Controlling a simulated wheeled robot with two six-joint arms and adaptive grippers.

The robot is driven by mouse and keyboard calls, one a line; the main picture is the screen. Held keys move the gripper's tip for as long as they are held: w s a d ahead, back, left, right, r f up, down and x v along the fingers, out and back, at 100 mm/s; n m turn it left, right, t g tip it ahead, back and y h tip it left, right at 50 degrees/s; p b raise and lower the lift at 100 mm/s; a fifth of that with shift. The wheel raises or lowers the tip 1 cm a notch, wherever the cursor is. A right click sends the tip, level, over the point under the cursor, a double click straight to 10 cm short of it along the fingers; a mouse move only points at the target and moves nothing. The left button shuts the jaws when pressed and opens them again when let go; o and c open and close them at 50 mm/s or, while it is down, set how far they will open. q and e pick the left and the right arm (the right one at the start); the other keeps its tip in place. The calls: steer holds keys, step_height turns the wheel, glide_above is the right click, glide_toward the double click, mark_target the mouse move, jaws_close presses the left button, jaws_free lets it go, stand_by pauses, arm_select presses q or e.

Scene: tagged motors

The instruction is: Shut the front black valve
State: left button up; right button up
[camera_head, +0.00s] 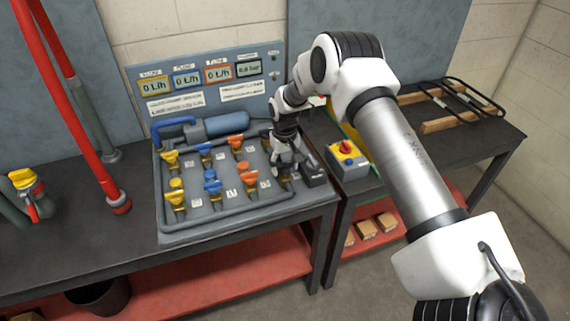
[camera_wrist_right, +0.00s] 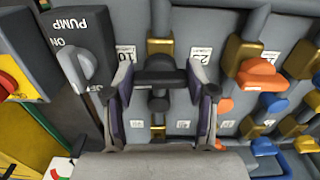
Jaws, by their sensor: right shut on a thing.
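The front black valve's handle (camera_wrist_right: 160,77) lies crosswise between the fingers of my right gripper (camera_wrist_right: 161,100) in the right wrist view. Its brass body (camera_wrist_right: 160,47) shows just beyond it. The gripper is shut on the handle, with one finger at each end. In the head view my right gripper (camera_head: 287,163) is down at the right end of the front row, over the valve, and the arm and fingers hide most of the black handle there. The brass body (camera_head: 284,183) shows beside the fingers. My left gripper is not in view.
A grey pump box (camera_head: 313,173) stands close to the right of the gripper. Front valves in orange (camera_head: 248,175), blue (camera_head: 211,182) and yellow (camera_head: 176,190) lie to the left. A display panel (camera_head: 208,80) rises behind. A red-knobbed switch box (camera_head: 347,158) stands further right.

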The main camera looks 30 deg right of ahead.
mark_target(284, 164)
steer(key=shift+s+a+f+m, duration=0.1)
steer(key=shift+s+f+m, duration=0.1)
steer(key=shift+m, duration=0.2)
steer(key=o, duration=1.1)
steer(key=shift+o, duration=0.3)
steer(key=shift+w, duration=0.2)
steer(key=shift+r, duration=0.1)
step_height(284, 164, up, 12)
